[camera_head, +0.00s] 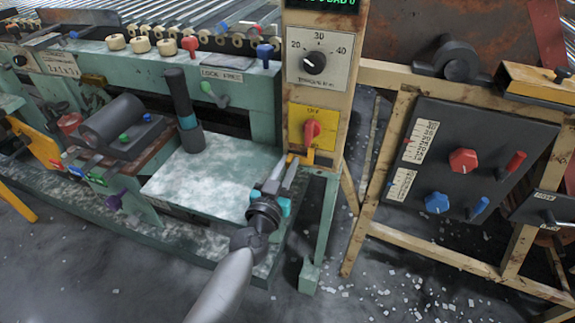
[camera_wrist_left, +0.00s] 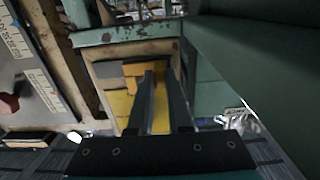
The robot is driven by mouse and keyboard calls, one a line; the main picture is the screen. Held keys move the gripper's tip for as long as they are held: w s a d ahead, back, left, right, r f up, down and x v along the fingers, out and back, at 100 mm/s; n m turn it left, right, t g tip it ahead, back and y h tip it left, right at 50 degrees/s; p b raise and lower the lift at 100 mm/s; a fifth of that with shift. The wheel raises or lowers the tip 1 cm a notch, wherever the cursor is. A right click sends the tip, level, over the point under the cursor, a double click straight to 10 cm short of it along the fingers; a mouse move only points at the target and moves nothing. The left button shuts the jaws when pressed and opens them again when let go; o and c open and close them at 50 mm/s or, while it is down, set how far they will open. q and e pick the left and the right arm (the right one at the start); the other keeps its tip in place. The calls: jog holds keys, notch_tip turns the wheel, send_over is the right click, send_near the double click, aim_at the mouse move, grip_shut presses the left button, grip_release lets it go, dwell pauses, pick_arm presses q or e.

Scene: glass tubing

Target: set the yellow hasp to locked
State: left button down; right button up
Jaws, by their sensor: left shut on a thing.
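The yellow hasp (camera_head: 308,156) sits at the lower edge of a yellow switch plate (camera_head: 298,115) on the rusty cream post, below a red rotary knob (camera_head: 312,131). My left gripper (camera_head: 283,170) reaches up to it from below and is shut on its yellow part. In the left wrist view the yellow hasp (camera_wrist_left: 160,115) shows between the two dark fingers of my left gripper (camera_wrist_left: 160,78), which hide some of it. I cannot tell the hasp's exact setting. My right gripper is not in view.
Above the plate is a white dial with a black knob (camera_head: 313,63). To the right a dark panel (camera_head: 470,125) carries red and blue knobs and levers. A green bench (camera_head: 205,180) stands left of the post. White shards (camera_head: 400,295) lie on the floor.

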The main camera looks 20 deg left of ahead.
aim_at(305, 159)
pick_arm(q)
jog(key=shift+s+d+f+p, duration=0.1)
jog(key=shift+d+p, duration=0.45)
jog(key=shift+d, duration=0.95)
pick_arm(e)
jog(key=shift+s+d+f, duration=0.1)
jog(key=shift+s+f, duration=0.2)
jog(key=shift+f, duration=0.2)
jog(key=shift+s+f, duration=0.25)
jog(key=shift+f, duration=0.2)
pick_arm(q)
jog(key=c, duration=0.8)
grip_release()
jog(key=shift+c, duration=0.2)
